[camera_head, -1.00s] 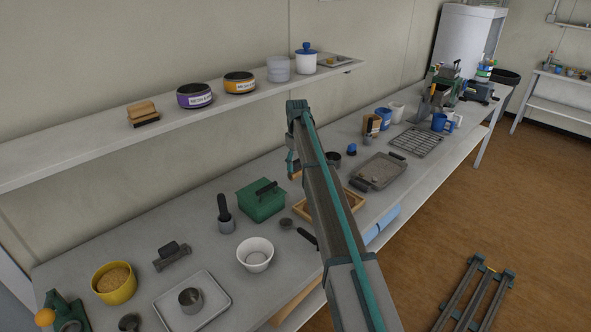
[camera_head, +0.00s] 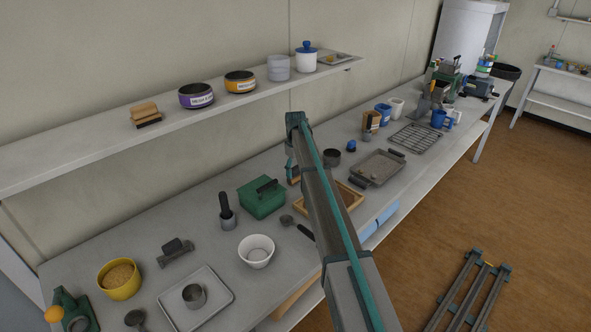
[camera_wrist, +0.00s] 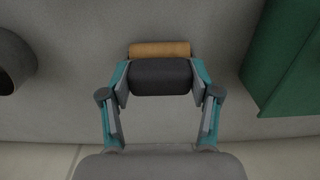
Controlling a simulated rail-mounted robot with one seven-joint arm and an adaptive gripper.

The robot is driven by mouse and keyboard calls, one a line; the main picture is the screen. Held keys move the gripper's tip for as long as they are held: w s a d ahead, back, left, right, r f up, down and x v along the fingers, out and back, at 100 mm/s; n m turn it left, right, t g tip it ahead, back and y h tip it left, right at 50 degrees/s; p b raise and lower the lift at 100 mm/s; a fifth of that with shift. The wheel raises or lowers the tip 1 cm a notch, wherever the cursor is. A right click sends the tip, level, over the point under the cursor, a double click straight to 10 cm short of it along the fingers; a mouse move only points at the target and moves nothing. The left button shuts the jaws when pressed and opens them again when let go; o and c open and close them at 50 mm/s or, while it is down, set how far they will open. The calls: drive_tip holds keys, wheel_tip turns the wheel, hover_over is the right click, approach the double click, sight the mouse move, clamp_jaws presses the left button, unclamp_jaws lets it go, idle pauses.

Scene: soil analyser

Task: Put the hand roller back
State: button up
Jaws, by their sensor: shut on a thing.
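The hand roller has a dark grey cylinder (camera_wrist: 160,77) and a tan wooden part (camera_wrist: 160,49) just beyond it in the wrist view. My gripper (camera_wrist: 160,80) is shut on the dark cylinder, with one finger at each end. In the head view my gripper (camera_head: 291,170) hangs over the bench behind the green box, and a bit of the roller's tan part (camera_head: 294,181) shows beside my arm. My arm hides most of the roller there. I cannot tell whether the roller touches the bench.
The green box (camera_head: 257,203) is close to my gripper. A dark round cup (camera_head: 332,157) stands on the other side. A wooden-framed tray (camera_head: 352,196) lies partly behind my arm. A shelf (camera_head: 75,153) with bowls and a brush runs above the bench's back.

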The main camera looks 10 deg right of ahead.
sight(296, 168)
drive_tip(key=o, duration=1)
drive_tip(key=shift+f, duration=0.1)
drive_tip(key=shift+r+b, duration=1.15)
drive_tip(key=shift+r, duration=2.8)
